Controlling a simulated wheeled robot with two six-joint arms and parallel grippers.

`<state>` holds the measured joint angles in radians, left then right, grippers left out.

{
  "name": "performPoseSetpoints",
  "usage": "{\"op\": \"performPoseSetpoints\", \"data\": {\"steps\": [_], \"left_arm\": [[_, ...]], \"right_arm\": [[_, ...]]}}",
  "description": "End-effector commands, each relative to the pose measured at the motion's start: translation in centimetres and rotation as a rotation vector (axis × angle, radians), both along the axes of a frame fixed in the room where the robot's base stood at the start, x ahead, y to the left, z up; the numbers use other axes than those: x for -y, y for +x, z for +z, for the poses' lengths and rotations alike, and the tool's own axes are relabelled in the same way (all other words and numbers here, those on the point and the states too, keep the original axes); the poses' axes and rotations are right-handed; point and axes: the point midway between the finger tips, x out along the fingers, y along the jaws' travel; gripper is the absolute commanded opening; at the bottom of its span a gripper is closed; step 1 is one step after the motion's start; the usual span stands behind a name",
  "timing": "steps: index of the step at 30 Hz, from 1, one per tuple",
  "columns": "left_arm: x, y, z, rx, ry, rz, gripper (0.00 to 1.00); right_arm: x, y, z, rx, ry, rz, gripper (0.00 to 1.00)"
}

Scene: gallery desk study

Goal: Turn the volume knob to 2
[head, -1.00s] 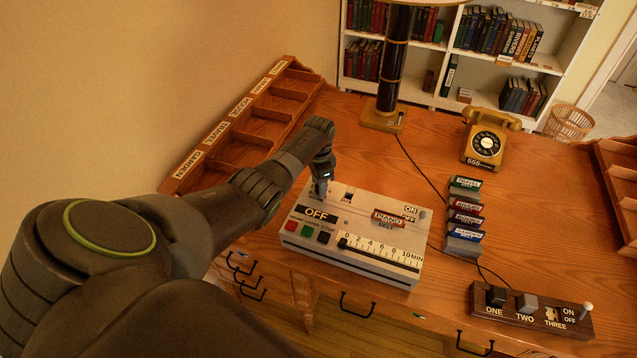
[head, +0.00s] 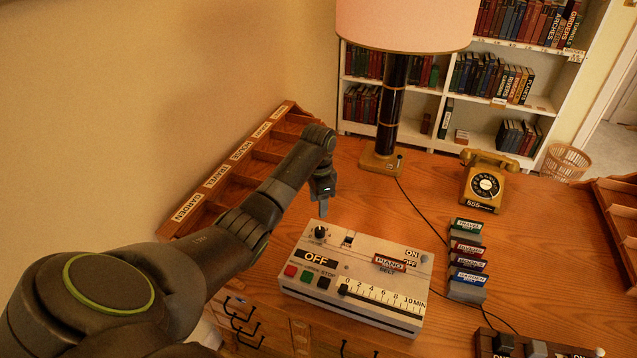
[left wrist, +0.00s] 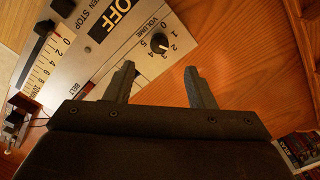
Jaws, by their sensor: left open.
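The volume knob (head: 320,233) is a small black dial at the far left corner of the grey control box (head: 392,312). In the left wrist view the knob (left wrist: 159,41) has the numbers 0 to 5 around it. Its pointer is too small to read surely. My left gripper (head: 323,211) hangs just behind and above the knob in the head view. In the left wrist view its two fingers (left wrist: 158,84) are apart and empty, and the knob lies beyond them, untouched. My right gripper is not in view.
The box also carries an OFF display (head: 317,257), colored buttons, a slider (head: 344,289) and a PIANO plate (head: 390,263). A wooden tray (head: 185,213) stands behind my arm. A lamp (head: 393,105), a phone (head: 484,182) and labelled cartridges (head: 467,262) stand on the desk.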

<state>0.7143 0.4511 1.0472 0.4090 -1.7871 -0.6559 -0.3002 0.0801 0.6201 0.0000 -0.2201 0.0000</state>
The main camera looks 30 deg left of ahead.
Motion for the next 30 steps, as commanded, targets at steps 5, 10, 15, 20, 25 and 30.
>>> {"op": "performPoseSetpoints", "data": {"steps": [5,10,15,20,25,30], "left_arm": [[0.0,0.1,3.8,0.005,0.002,-0.001,0.49],[0.0,0.1,6.1,0.003,0.001,0.000,0.49],[0.0,0.0,6.9,0.001,0.000,0.000,0.49],[0.0,0.0,7.0,0.001,0.000,0.000,0.49],[0.0,0.0,7.0,0.001,0.000,0.000,0.49],[0.0,0.0,6.9,0.001,0.000,0.000,0.49]], "right_arm": [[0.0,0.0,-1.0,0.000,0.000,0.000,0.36],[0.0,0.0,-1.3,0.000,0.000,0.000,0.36],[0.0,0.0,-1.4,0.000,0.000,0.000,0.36],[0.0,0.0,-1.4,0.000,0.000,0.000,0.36],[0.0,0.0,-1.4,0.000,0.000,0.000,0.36],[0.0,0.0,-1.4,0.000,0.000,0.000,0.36]]}}
